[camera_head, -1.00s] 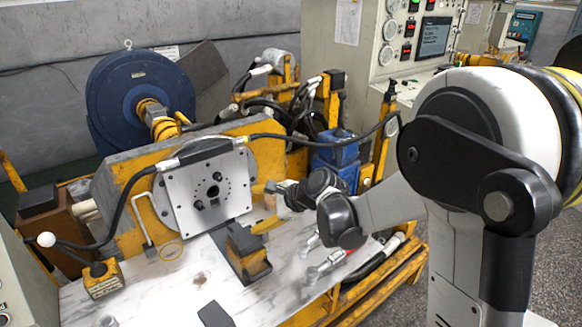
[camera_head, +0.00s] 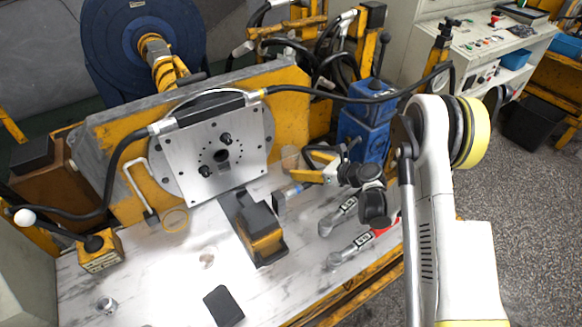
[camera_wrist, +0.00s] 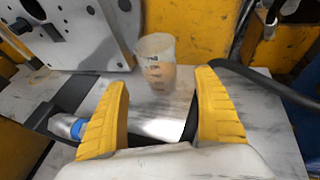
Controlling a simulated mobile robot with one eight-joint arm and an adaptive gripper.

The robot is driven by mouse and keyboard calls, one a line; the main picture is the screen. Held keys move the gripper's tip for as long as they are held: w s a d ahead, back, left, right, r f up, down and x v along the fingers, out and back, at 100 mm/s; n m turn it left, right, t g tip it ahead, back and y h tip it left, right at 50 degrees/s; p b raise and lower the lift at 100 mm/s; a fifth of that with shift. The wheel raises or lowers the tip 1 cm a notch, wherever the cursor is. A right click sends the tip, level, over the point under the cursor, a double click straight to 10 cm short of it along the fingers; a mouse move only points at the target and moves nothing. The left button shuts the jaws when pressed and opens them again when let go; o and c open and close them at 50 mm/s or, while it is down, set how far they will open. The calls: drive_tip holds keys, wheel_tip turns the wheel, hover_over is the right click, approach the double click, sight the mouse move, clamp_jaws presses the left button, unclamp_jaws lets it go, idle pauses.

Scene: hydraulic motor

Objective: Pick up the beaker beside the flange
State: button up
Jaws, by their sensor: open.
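The beaker (camera_wrist: 156,62) is a translucent, tapered cup with dark markings, standing upright on the bench in the wrist view. It is just right of the grey flange plate (camera_wrist: 92,38). In the head view the beaker (camera_head: 290,157) is a small pale shape right of the flange (camera_head: 213,155), partly hidden by my gripper. My gripper (camera_head: 304,166) has yellow fingers pointing left toward it. In the wrist view my gripper (camera_wrist: 162,84) is open and empty, with the beaker ahead, between and slightly beyond the fingertips.
A blue-tipped metal part (camera_wrist: 70,127) lies near the left finger. A black and yellow block (camera_head: 257,232) stands in front of the flange. Wrenches (camera_head: 350,247) lie at the bench's right, and a black hose (camera_head: 340,97) arches above my gripper.

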sight(297, 164)
drive_tip(key=shift+x, duration=1.15)
drive_tip(key=b+x, duration=0.2)
drive_tip(key=x, duration=0.1)
drive_tip(key=shift+w+a+f, duration=0.15)
drive_tip(key=shift+a, duration=0.15)
drive_tip(key=shift+w+a, duration=0.3)
drive_tip(key=shift+w, duration=0.05)
drive_tip(key=c, duration=1.4)
